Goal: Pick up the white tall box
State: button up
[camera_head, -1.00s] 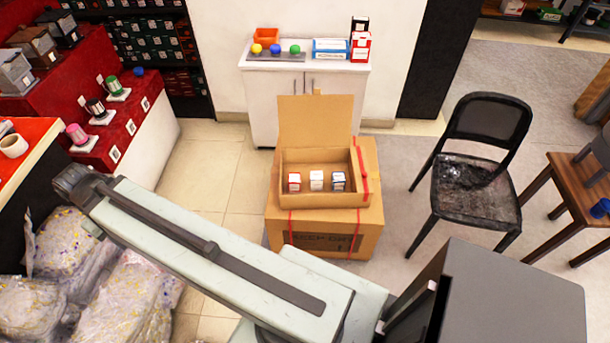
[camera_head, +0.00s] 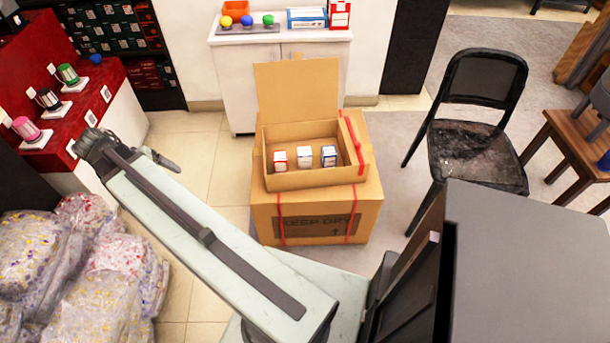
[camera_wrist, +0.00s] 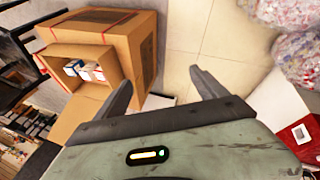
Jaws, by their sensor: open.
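Three small boxes stand in a row inside an open cardboard box (camera_head: 350,172). The middle one is a mostly white box (camera_head: 304,157). A red-and-white box (camera_head: 280,160) stands to its left and a blue-and-white box (camera_head: 328,156) to its right. My gripper (camera_wrist: 160,78) is open and empty, over the tiled floor. It is apart from the cardboard box, which lies to the left in the wrist view. In the head view my arm reaches toward the left.
The open box sits on a larger carton (camera_head: 310,223). A black chair (camera_head: 474,150) stands to the right, with a wooden table (camera_head: 566,145) beyond. Bags (camera_head: 85,265) lie at lower left beside a red display stand (camera_head: 85,122). A white cabinet (camera_head: 240,90) is behind.

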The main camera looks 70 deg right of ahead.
jog(key=s+d+f+m+g+h+b, duration=0.1)
jog(key=s+d+f+m+b, duration=0.25)
jog(key=d, duration=0.35)
jog(key=s+d+f+m+g+h+b, duration=0.1)
jog(key=s+d+f+m+b, duration=0.15)
jog(key=d+f+b, duration=0.35)
jog(key=s+d+f+m+g+h+b, duration=0.1)
jog(key=s+d+f+m+b, duration=0.25)
jog(key=d, duration=0.45)
jog(key=m+g+h+b, duration=0.1)
jog(key=m+g+b, duration=0.5)
jog(key=b, duration=0.5)
send_near(302, 151)
jog(key=shift+s+r+m+t, duration=0.2)
jog(key=shift+s+m+t, duration=0.2)
jog(key=shift+m+t, duration=0.2)
jog(key=shift+s+d+r, duration=0.25)
jog(key=shift+s+d, duration=0.05)
jog(key=shift+s, duration=0.05)
jog(key=b+x, duration=0.2)
jog(key=x, duration=0.1)
jog(key=f+b+x, duration=0.1)
jog(key=b+x, duration=0.1)
jog(key=x, duration=0.2)
jog(key=shift+s+d, duration=0.1)
jog(key=shift+r, duration=0.1)
jog(key=c, duration=1.6)
